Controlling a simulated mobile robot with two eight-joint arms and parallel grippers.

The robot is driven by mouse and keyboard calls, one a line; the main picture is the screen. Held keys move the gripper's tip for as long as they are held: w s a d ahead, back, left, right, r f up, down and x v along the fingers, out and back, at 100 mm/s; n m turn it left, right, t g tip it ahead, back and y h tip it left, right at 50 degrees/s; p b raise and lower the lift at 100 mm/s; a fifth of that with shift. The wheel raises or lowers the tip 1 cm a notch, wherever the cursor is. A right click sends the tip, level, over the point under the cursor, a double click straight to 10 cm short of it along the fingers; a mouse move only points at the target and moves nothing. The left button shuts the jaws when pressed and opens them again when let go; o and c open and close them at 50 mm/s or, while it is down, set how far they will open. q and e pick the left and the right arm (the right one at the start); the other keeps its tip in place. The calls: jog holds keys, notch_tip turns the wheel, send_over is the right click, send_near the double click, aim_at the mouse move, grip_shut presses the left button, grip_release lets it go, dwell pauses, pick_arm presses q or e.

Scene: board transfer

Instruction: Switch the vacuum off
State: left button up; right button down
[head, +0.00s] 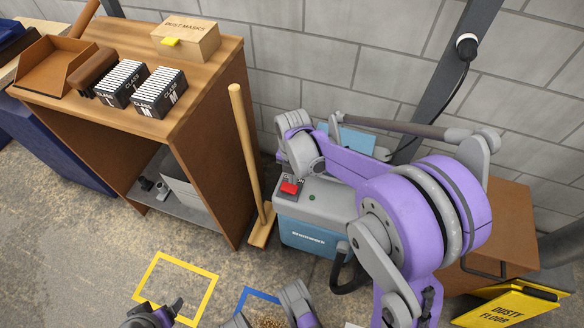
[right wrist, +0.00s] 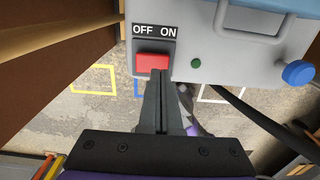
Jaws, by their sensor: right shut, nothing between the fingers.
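The vacuum (head: 303,239) has a blue-teal body and a light grey top, and stands on the floor near the wall. Its red rocker switch (head: 290,187) is on the top; in the right wrist view the red switch (right wrist: 153,63) sits in a dark plate under the words OFF and ON. I cannot tell which side is pressed. My right gripper (right wrist: 155,76) is shut and empty, its tips right at the near edge of the switch; contact is unclear. In the head view my right arm covers part of the vacuum. My left gripper (head: 166,312) is partly cut off at the bottom edge.
A green button (right wrist: 196,63) and a blue knob (right wrist: 298,73) are on the vacuum's top. A wooden broom (head: 247,160) leans beside a brown cabinet (head: 190,125) to the left. A yellow sign (head: 510,307) stands at lower right. A yellow floor outline (head: 155,262) is clear.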

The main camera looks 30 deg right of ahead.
aim_at(293, 188)
notch_tip(293, 188, down, 3)
jog(key=shift+f+b, duration=0.1)
jog(key=shift+b, duration=0.3)
jog(key=shift+s+f, duration=0.1)
jog(key=shift+f, duration=0.2)
jog(key=shift+r, duration=0.1)
jog(key=shift+w+a+r, duration=0.1)
jog(key=shift+w+a, duration=0.4)
jog(key=shift+w, duration=0.15)
